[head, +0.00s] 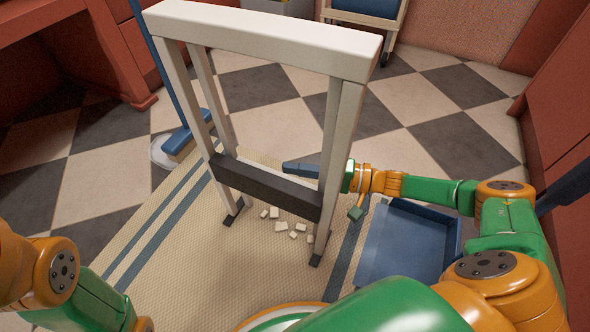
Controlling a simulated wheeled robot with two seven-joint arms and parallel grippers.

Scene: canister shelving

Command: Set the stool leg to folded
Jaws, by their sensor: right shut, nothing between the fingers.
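The stool (270,40) stands upright as a tall white frame with a pale top bar, slender legs and a dark crossbar (265,187) low down. Two dark feet rest on the rug. A second pair of legs shows behind the front pair; their lower ends are hidden. My right gripper (289,168) reaches in from the right, behind the stool's right front leg (339,150). Its dark fingers are shut and empty, above the crossbar, between the left and right legs. The leg hides part of the gripper, and I cannot tell whether it touches the stool. My left gripper is out of view.
Pale crumbs (281,226) lie on the striped rug (165,255) below the stool. A blue tray-like dustpan (408,243) lies at right. A blue-handled broom (177,75) stands behind at left. A cart (365,17) stands at the back. Checkered floor is clear beyond the stool.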

